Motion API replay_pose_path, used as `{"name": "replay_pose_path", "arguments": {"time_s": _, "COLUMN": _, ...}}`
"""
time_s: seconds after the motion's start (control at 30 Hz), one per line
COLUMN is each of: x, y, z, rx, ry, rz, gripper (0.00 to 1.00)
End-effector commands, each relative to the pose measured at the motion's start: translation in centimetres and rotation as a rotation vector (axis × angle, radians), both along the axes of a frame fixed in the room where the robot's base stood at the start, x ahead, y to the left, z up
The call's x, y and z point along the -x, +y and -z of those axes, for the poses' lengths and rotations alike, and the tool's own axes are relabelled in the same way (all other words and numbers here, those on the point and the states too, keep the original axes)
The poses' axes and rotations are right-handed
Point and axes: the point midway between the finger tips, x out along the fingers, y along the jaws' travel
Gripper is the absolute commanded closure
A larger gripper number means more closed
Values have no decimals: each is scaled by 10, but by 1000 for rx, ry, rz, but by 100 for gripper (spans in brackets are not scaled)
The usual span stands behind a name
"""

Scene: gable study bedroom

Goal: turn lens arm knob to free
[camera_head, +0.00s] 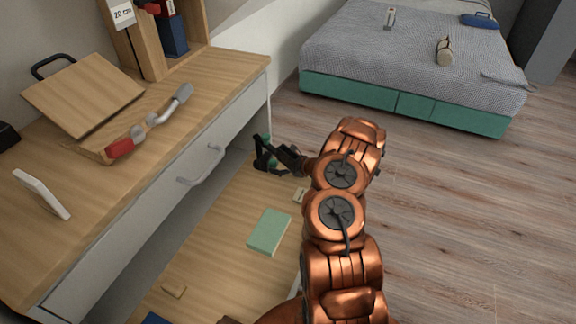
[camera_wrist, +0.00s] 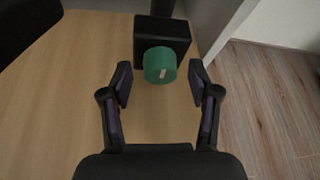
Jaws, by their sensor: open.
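A green round knob (camera_wrist: 160,65) with a pale mark on its face sticks out from a black box (camera_wrist: 176,32) in the wrist view. The mark is near upright, leaning slightly. My gripper (camera_wrist: 160,82) is open, with one dark finger on each side of the knob and a visible gap to it on both sides. It does not hold the knob. In the head view, my gripper (camera_head: 268,158) is small and dark beside the desk's edge, with bits of green near it. Any lettering around the knob is not readable.
The wooden desk (camera_head: 231,72) with a drawer handle (camera_head: 203,167) stands left of my gripper. A lower wooden surface holds a green book (camera_head: 268,231). A bed (camera_head: 400,55) stands at the back. The floor (camera_head: 450,200) to the right is clear.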

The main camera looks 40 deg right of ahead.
Motion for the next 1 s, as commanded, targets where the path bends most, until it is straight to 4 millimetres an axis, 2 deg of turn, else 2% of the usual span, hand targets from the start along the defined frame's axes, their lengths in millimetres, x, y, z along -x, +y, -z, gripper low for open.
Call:
{"name": "replay_pose_path", "arguments": {"time_s": 0.6, "x": 86, "y": -40, "z": -37, "rx": 0, "ry": -2, "rz": 3, "gripper": 39}}
{"name": "replay_pose_path", "arguments": {"time_s": 0.8, "x": 97, "y": -44, "z": -42, "rx": 1, "ry": -2, "rz": 1, "gripper": 39}}
{"name": "replay_pose_path", "arguments": {"time_s": 1.0, "x": 98, "y": -45, "z": -42, "rx": 1, "ry": -1, "rz": 1, "gripper": 39}}
